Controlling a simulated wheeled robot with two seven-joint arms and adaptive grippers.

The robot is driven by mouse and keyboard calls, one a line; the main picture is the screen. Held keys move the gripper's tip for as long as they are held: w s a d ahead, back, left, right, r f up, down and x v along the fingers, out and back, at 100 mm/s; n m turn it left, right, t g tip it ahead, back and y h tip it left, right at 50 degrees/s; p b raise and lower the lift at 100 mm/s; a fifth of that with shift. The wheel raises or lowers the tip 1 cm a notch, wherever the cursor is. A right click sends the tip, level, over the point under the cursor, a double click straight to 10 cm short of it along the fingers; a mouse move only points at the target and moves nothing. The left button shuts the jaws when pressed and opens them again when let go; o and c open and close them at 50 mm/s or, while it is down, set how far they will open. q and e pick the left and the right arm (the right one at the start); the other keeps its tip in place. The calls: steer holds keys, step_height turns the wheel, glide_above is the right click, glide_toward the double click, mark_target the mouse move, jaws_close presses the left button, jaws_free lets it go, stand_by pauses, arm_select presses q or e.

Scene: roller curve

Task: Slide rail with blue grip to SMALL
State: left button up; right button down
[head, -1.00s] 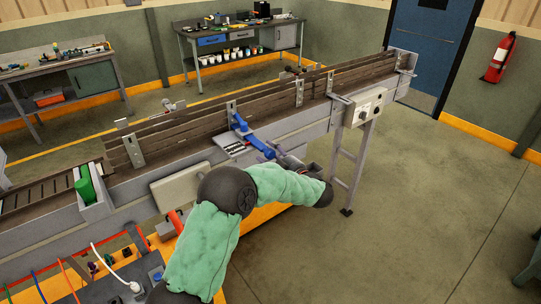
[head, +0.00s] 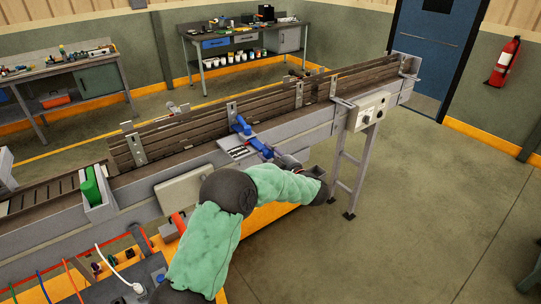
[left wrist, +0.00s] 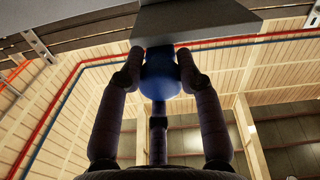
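The rail (head: 180,132) is a long slatted guide along the conveyor. The blue grip (head: 246,130) is on a blue arm at the conveyor's near side, beside a pale plate with dark marks (head: 238,152) too small to read. My left gripper (head: 276,157) is at the near end of the blue grip. In the left wrist view, the two fingers of my left gripper (left wrist: 160,68) press against both sides of the rounded blue grip (left wrist: 160,80). The grip's upper part is hidden under a grey plate. My right gripper is not in view.
A green block (head: 91,186) sits in a grey holder on the conveyor's left part. A control box (head: 371,108) hangs on the near side at right. A grey panel (head: 183,190) lies close behind my arm.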

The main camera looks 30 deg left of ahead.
arm_select(q)
steer(key=o, duration=0.4)
steer(key=shift+a, duration=0.2)
steer(key=shift+w+a+f, duration=0.1)
steer(key=v, duration=1.2)
